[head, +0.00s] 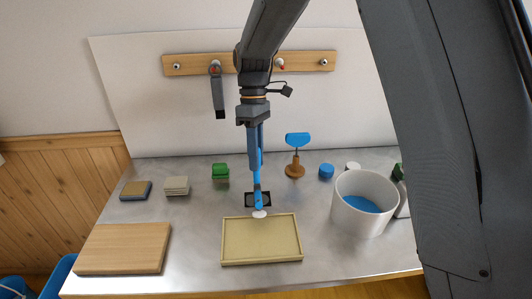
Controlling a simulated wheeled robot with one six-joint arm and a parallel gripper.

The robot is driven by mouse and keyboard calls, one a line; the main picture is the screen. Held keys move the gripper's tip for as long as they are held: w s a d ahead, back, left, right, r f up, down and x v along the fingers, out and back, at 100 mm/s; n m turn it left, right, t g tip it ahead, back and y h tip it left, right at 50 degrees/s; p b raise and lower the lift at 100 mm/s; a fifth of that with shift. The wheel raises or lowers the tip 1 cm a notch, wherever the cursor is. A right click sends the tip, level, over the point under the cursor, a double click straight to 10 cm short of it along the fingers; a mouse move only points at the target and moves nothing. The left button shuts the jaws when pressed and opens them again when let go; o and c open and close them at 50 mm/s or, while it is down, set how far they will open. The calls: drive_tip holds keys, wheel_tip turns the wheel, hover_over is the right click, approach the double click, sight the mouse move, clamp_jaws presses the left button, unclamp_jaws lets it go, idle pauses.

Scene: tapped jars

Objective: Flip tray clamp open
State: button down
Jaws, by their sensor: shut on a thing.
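The tray clamp has a black base plate (267,199) on the metal bench and a bright blue lever (257,187) that stands roughly upright. A white round pad (260,214) on the clamp sits at the back rim of the shallow yellowish tray (262,261); I cannot tell if it presses on the rim. My gripper (255,167) points down from above and is shut on the blue lever. The fingers hide part of the lever and its pivot.
A wooden board (124,248) lies left of the tray. A white bucket with blue contents (363,204) stands right. A peg rail (190,65) hangs behind.

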drive_tip(key=shift+w+g, duration=0.35)
drive_tip(key=shift+g, duration=0.15)
drive_tip(key=c, duration=1.6)
unclamp_jaws()
drive_tip(key=shift+f, duration=0.1)
drive_tip(key=shift+b+v, duration=0.95)
drive_tip(key=shift+v, duration=3)
drive_tip(key=shift+c, duration=0.4)
